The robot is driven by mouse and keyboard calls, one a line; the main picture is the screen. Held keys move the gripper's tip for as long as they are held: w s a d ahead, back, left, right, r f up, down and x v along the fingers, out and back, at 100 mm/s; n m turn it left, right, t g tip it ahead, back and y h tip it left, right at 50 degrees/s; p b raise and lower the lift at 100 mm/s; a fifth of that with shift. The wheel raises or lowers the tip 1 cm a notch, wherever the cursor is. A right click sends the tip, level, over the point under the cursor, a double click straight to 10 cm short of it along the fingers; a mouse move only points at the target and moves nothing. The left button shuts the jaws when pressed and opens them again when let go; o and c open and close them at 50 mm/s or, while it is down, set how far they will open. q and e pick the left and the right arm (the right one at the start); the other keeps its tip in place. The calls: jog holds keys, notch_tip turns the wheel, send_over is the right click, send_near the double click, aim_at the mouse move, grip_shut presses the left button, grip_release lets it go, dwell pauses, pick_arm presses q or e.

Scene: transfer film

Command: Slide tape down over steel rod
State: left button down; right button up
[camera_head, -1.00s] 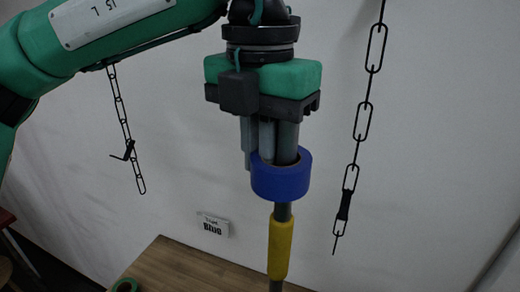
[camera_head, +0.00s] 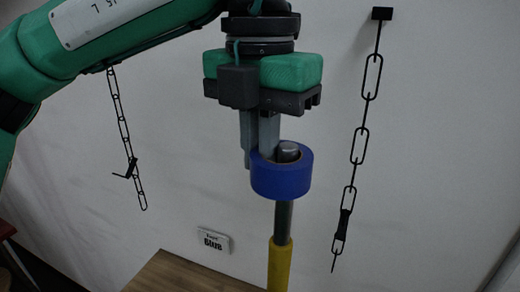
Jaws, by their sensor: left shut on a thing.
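A blue tape roll (camera_head: 282,182) is in the middle of the head view, around the upper end of the upright steel rod (camera_head: 284,216). The rod's rounded top shows inside the roll, slightly above its rim. A yellow sleeve (camera_head: 280,264) covers the rod lower down, with bare rod between it and the roll. My left gripper (camera_head: 258,155) points down and is shut on the left side of the roll's wall. My right gripper is out of view.
A wooden table top (camera_head: 178,274) shows at the bottom. Black chains hang against the white wall, one at the left (camera_head: 127,145) and one at the right (camera_head: 357,150). A small label (camera_head: 214,241) is on the wall.

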aim_at(257, 184)
pick_arm(q)
jog(key=shift+r+p, duration=1.45)
jog(key=shift+r, duration=1.1)
jog(key=shift+b, duration=0.4)
jog(key=shift+f+b, duration=3.95)
jog(key=shift+f, duration=0.95)
jog(key=c, duration=1.5)
grip_release()
jog(key=shift+w+a, duration=0.1)
jog(key=shift+a, duration=0.2)
jog(key=shift+d, duration=0.1)
